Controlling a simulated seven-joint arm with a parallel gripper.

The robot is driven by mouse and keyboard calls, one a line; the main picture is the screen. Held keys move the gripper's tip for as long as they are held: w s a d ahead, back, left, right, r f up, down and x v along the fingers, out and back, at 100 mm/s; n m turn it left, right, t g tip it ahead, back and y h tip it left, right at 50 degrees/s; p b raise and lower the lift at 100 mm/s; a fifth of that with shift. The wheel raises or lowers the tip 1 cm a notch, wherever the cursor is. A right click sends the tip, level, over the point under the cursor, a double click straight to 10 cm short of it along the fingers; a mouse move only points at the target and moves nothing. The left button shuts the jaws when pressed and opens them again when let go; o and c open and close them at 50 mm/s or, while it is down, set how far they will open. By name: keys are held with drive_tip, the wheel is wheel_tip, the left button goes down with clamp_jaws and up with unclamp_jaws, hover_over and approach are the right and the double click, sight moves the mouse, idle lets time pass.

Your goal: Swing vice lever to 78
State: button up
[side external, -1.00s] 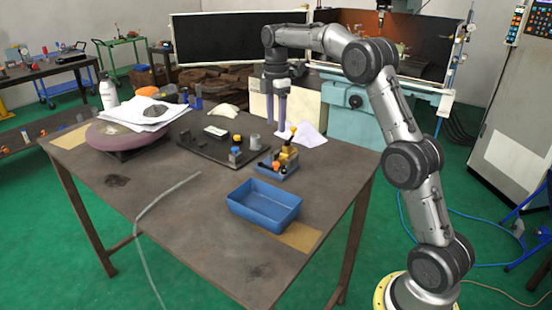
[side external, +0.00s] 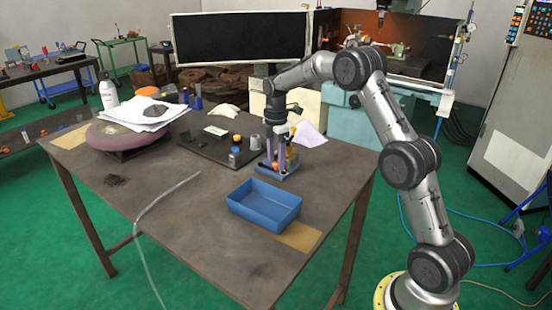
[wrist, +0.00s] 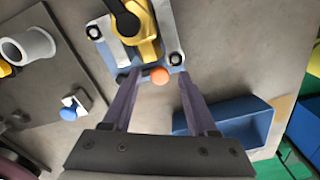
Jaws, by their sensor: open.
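The vice shows in the side external view as a blue base (side external: 286,174) with a yellow body (side external: 292,158), near the right side of the table. In the wrist view the yellow body (wrist: 146,46) is at the top, with a black part over it and a blue base plate with grey rails beside it. An orange ball knob (wrist: 159,76) sticks out at the near edge of the vice. My gripper (side external: 276,162) is low at the vice, fingers pointing down. In the wrist view my gripper (wrist: 157,79) is open, its fingertips on either side of the orange knob. I cannot tell whether they touch it.
A blue tray (side external: 264,206) stands just in front of the vice; it is also close to the right finger in the wrist view (wrist: 246,117). A dark plate (side external: 205,150) with small parts lies to the left. The table's front left is mostly clear.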

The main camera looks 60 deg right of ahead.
clamp_jaws()
idle(1.4)
